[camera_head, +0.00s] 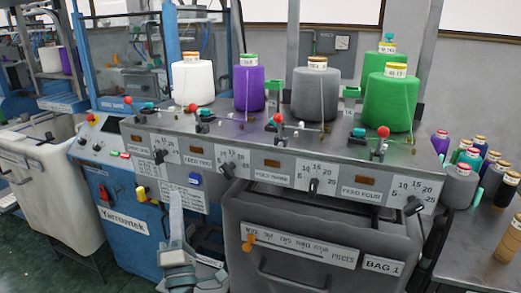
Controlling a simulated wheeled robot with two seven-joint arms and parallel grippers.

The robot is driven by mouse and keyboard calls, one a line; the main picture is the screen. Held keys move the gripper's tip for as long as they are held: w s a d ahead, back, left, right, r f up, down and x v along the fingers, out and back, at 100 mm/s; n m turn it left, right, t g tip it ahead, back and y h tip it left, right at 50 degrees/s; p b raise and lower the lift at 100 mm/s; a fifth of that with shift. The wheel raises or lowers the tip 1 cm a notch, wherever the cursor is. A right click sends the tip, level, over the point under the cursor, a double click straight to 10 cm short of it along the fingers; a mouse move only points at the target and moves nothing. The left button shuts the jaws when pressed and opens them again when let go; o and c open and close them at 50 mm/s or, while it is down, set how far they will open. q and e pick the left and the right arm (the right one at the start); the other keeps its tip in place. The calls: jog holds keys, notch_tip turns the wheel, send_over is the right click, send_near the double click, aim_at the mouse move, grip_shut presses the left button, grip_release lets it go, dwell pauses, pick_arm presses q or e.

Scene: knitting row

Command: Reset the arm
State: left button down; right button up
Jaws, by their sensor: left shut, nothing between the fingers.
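My left gripper (176,200) is at the lower middle-left, with its grey arm below it. Its fingers point up in front of the machine's front panel, near the small blue switch, and are shut with nothing between them. I cannot tell whether they touch the panel. The knitting machine (225,135) has a row of lever controls and dial scales along its front. My right gripper is not in view.
White (192,84), purple (249,88), grey (315,95) and green (390,102) yarn cones stand on the machine. A dark bin (290,225) marked BAG 1 sits below. Several spools stand on a side table (470,255). A pale bin (50,185) is at left.

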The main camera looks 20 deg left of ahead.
pick_arm(q)
jog(key=shift+f, duration=0.1)
jog(key=d+f+m+g+h, duration=0.1)
jog(key=d+f+m+h, duration=0.4)
jog(key=f, duration=0.7)
jog(key=w+d+f+m+g+h, duration=0.15)
jog(key=d+f+m+h, duration=0.25)
jog(key=f+m, duration=0.6)
jog(key=d+f+m+g+h, duration=0.2)
jog(key=d+f+m+h, duration=0.25)
jog(key=f, duration=1.05)
jog(key=s+d+f+m+g, duration=0.1)
jog(key=s+f+m+g, duration=0.3)
jog(key=s+f, duration=1)
jog(key=s+d+f+m+g, duration=0.2)
jog(key=s+f+m+g, duration=0.2)
jog(key=s+f, duration=1.1)
notch_tip(320, 180, down, 5)
jog(key=g, duration=0.2)
jog(key=shift+d+f+g, duration=0.15)
jog(key=shift+d+g, duration=0.05)
jog(key=shift+g, duration=0.15)
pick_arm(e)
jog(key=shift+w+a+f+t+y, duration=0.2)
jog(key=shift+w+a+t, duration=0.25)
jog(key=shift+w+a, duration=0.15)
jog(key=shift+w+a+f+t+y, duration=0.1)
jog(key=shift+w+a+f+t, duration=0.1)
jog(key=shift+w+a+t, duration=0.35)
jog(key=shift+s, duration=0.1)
